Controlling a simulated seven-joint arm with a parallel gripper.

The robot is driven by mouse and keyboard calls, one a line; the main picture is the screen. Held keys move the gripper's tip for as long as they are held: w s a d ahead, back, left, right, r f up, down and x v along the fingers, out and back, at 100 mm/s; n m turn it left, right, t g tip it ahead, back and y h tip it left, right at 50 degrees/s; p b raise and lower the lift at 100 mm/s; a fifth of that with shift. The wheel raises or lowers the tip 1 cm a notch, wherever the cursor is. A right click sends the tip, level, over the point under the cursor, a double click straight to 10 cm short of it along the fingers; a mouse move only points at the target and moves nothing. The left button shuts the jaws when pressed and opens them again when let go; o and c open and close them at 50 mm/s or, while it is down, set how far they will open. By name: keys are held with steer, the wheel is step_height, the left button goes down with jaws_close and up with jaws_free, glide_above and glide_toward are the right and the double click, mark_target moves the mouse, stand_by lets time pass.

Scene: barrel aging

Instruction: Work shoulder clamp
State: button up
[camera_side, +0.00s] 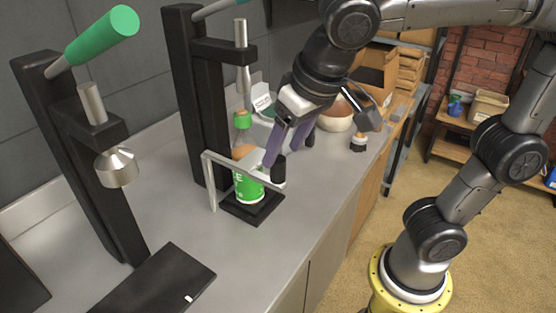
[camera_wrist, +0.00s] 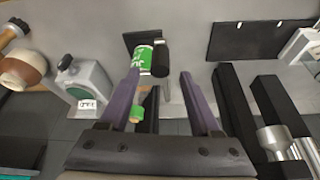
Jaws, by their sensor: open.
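The shoulder clamp looks to be the grey metal bracket (camera_side: 230,169) with a black grip (camera_side: 279,168) at its right end, beside a bottle (camera_side: 247,188) with a green label and green cap. The bottle stands upright on a black base plate (camera_side: 266,211) under a press. My gripper (camera_side: 282,156) is open, its purple fingers pointing down close to the grip and bottle. In the wrist view, the black grip (camera_wrist: 160,58) and the green label (camera_wrist: 146,60) show just beyond and between the open fingertips (camera_wrist: 160,76). Neither finger visibly closes on anything. The fingers partly hide the bracket in the side view.
A second press (camera_side: 82,150) with a green handle stands at the left, with a black plate (camera_side: 160,281) in front. The counter's front edge (camera_side: 327,226) is clear.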

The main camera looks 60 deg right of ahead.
mark_target(281, 155)
steer(key=shift+x, duration=2.25)
jaws_close()
